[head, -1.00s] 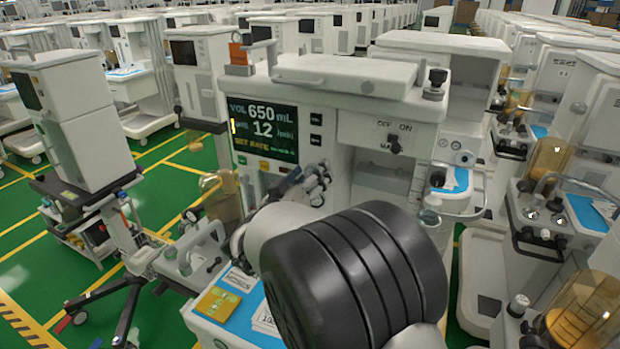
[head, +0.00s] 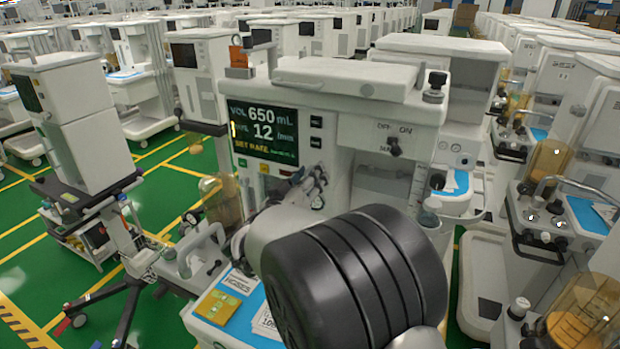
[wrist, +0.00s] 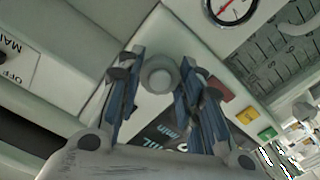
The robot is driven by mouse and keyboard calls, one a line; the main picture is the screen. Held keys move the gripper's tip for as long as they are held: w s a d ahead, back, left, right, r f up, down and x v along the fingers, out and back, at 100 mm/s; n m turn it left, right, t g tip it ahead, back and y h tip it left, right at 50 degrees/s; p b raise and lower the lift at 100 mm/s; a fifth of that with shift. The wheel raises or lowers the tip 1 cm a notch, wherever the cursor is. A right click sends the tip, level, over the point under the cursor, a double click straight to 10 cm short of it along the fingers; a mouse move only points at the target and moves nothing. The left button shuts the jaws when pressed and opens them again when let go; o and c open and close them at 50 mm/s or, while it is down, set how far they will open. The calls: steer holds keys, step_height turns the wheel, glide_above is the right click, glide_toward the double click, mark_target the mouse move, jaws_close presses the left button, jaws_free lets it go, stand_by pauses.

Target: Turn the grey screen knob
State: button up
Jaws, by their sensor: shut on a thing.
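The grey screen knob (wrist: 158,75) is round and sits in the upper middle of the wrist view. My gripper (wrist: 162,66) has one blue-grey finger on each side of it and is shut on it. The dark screen (wrist: 168,133) shows turned and partly hidden between the fingers. In the head view the same screen (head: 264,131) faces me, with 650 mL, 12 and SET RATE on it. My arm fills the lower middle of the head view. I cannot make out the knob clearly there.
The anaesthesia cart has an OFF/ON switch (head: 394,147) right of the screen. A round gauge (wrist: 230,8) and red, yellow and green labels lie near the fingers. A yellow box (head: 217,306) lies on the blue-topped shelf. Other carts stand close on both sides.

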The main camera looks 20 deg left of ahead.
steer(key=shift+m, duration=0.3)
steer(key=shift+m+b, duration=2.8)
steer(key=shift+m, duration=5.6)
steer(key=shift+m, duration=0.3)
steer(key=o, duration=1.1)
steer(key=shift+c, duration=0.2)
